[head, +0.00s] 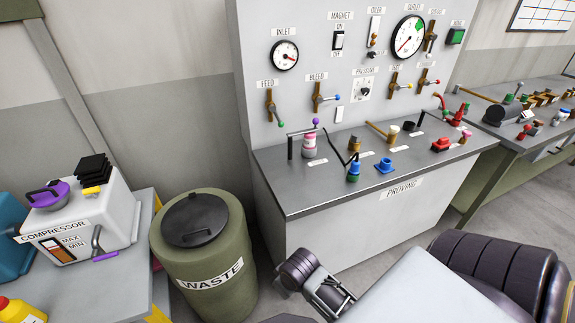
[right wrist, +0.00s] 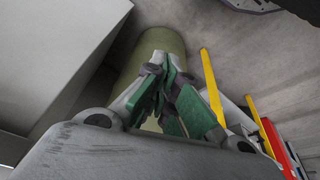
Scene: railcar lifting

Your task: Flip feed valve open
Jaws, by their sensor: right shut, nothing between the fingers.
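The feed valve (head: 270,105) is on the upright grey panel, under the FEED label (head: 267,84). It has a brass body and a lever pointing down and slightly right, ending in a green knob (head: 281,124). My right gripper (right wrist: 167,88) shows in the right wrist view, with green finger pads closed together and nothing held. Part of my right arm is low in the head view, in front of the bench and well away from the valve. My left gripper is in neither view.
A pink-and-white bottle (head: 309,146) and other fittings stand on the proving bench (head: 300,195). The green waste bin (head: 205,255) is left of the bench.

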